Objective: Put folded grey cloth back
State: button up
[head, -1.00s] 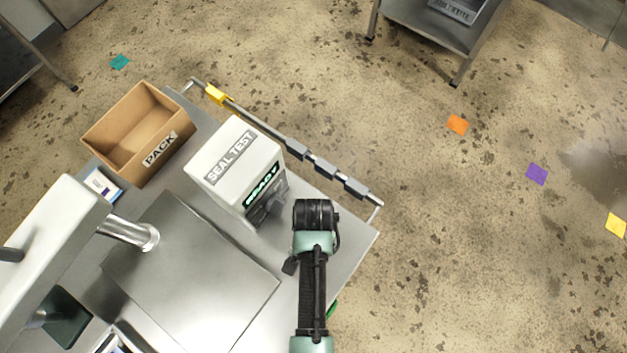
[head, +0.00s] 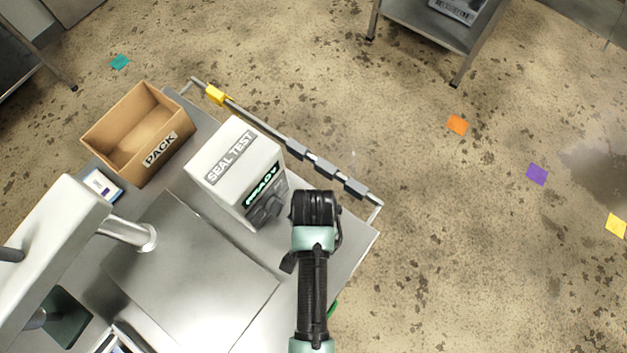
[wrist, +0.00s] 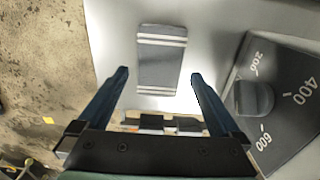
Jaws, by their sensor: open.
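A grey, flat rectangle with pale bands near both ends, which looks like the folded grey cloth (wrist: 161,60), lies on the pale cart top in the wrist view. My gripper (wrist: 160,74) is open, its two dark fingers apart and pointing toward the cloth, one fingertip to each side of its near end. Nothing is held between them. In the head view my wrist covers this spot beside the white seal test box (head: 235,160), so neither the cloth nor the fingers show there.
The seal test box's dial panel (wrist: 290,95) is close on the right in the wrist view. A rail (head: 270,130) with several grey blocks and a yellow one edges the cart. A cardboard PACK box (head: 130,140) stands at left. A bare steel plate (head: 190,275) lies in front.

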jog(key=w+r+n+t, duration=0.1)
jog(key=w+r+t, duration=0.5)
jog(key=r, duration=0.8)
jog(key=w+r+n+t, duration=0.2)
jog(key=w+r+t, duration=0.2)
jog(key=w+r, duration=0.75)
jog(key=w+r+n+t, duration=0.1)
jog(key=w+r+t, duration=0.4)
jog(key=r, duration=1.1)
jog(key=s+r+n+t, duration=0.1)
jog(key=s+r+t, duration=0.3)
jog(key=r, duration=0.7)
jog(key=s+r+n+t, duration=0.1)
jog(key=s+r+t, duration=0.3)
jog(key=r, duration=0.7)
jog(key=s+r+n+t, duration=0.1)
jog(key=s+r+t, duration=0.3)
jog(key=r, duration=0.7)
jog(key=shift+s+r, duration=0.3)
jog(key=shift+s, duration=0.2)
